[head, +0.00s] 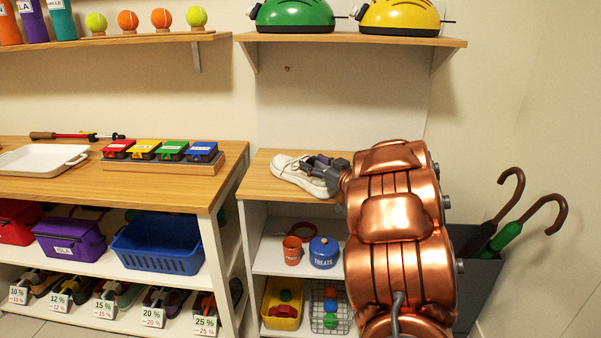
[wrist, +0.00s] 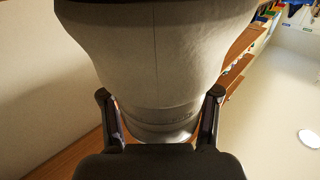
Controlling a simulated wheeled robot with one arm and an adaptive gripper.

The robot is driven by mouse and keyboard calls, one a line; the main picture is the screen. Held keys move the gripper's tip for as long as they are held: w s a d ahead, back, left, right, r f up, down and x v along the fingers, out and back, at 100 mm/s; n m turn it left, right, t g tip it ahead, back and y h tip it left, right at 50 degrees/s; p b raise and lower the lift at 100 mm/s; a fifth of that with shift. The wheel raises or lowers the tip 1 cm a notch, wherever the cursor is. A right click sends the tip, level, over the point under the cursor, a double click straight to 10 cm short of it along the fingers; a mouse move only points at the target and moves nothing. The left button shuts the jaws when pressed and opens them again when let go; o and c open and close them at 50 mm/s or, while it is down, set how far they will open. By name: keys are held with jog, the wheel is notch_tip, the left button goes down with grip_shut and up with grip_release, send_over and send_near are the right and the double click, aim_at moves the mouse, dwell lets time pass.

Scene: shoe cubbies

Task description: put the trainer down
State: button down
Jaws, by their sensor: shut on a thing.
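The trainer (head: 298,178) is a white shoe at the left part of the small wooden cubby top, in the head view. My gripper (head: 322,173) is at its right end and shut on it. In the wrist view the trainer (wrist: 155,60) fills the upper middle as a pale, close surface, with my gripper's (wrist: 160,122) two dark fingers on either side of it. The trainer appears at or very close to the wooden top (head: 262,162); I cannot tell whether its sole touches. My copper-coloured arm hides the right part of the top.
A shelf with a green helmet (head: 292,15) and a yellow helmet (head: 400,17) hangs above. A longer bench on the left bears a white tray (head: 40,168) and several coloured boxes (head: 160,150). Umbrellas (head: 520,220) stand in a grey bin at the right.

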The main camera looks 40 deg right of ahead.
dwell(0.3)
jog(key=shift+r, duration=0.55)
jog(key=shift+s+a+r+p, duration=0.1)
jog(key=shift+s+r+p, duration=0.15)
jog(key=shift+r, duration=0.4)
jog(key=shift+s+a+r+p, duration=0.15)
jog(key=shift+r+p, duration=0.15)
jog(key=shift+r, duration=0.35)
jog(key=s+a, duration=0.3)
jog(key=s, duration=0.3)
jog(key=s+a+r+p, duration=0.1)
jog(key=s+a, duration=0.3)
jog(key=s, duration=0.3)
jog(key=shift+a+r, duration=0.2)
jog(key=shift+s, duration=0.1)
